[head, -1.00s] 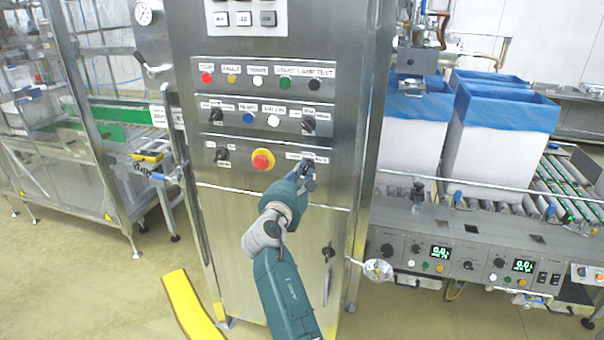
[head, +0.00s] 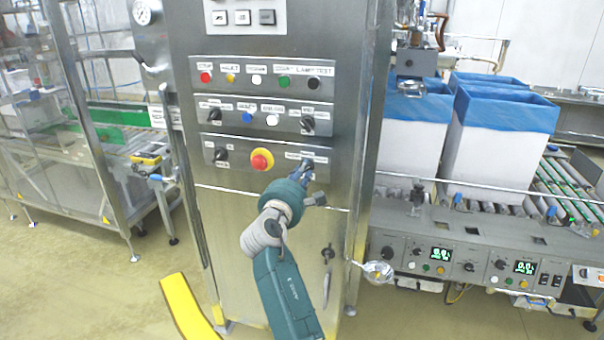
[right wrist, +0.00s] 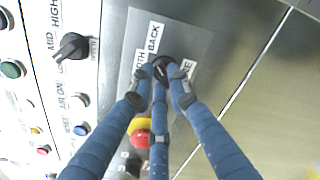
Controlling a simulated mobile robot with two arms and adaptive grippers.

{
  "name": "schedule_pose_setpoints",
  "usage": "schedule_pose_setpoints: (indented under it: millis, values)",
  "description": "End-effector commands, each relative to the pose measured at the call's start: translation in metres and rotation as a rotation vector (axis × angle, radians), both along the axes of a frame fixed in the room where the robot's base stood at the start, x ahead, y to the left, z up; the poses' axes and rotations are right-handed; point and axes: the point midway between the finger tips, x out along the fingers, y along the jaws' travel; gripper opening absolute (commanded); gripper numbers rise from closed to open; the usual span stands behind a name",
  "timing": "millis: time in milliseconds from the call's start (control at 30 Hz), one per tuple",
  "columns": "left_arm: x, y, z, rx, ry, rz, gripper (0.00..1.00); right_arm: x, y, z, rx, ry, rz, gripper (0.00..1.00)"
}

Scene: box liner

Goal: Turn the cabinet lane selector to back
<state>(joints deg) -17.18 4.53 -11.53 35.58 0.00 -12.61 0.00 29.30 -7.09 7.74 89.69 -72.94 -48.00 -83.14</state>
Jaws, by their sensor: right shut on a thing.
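The cabinet (head: 270,215) is a tall steel box with rows of labelled buttons and knobs. The lane selector is a small dark knob at the right end of its lowest row, and it shows in the right wrist view (right wrist: 162,64) beside labels that include "BACK". My right gripper (head: 305,172) reaches up to it, its fingers shut around the knob. In the head view the fingers mostly hide the knob, and I cannot tell exactly where its pointer aims. My left gripper is not in view.
A red emergency button with a yellow ring (head: 261,159) sits just left of the selector. Another black knob (head: 307,124) is above it. A cabinet handle (head: 327,262) is below. Blue-lined white boxes (head: 495,140) stand on rollers at the right.

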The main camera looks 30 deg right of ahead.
Motion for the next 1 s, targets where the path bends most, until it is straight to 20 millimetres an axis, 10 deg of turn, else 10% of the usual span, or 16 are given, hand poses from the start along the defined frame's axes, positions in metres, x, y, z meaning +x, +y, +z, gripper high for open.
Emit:
schedule_pose_setpoints:
  millis: [333, 367, 433, 1000]
  values:
    - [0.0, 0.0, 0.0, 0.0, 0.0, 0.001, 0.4, 0.0, 0.0, 0.002, 0.002, -0.007, 0.001, 0.0]
    - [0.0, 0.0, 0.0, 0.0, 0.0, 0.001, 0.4, 0.0, 0.0, 0.002, 0.002, -0.007, 0.001, 0.22]
    - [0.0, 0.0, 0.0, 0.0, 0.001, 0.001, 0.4, 0.0, 0.0, 0.002, 0.002, -0.006, 0.001, 0.35]
    - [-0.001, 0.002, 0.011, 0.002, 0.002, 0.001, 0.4, 0.001, 0.001, 0.002, -0.127, 0.152, -0.001, 0.35]
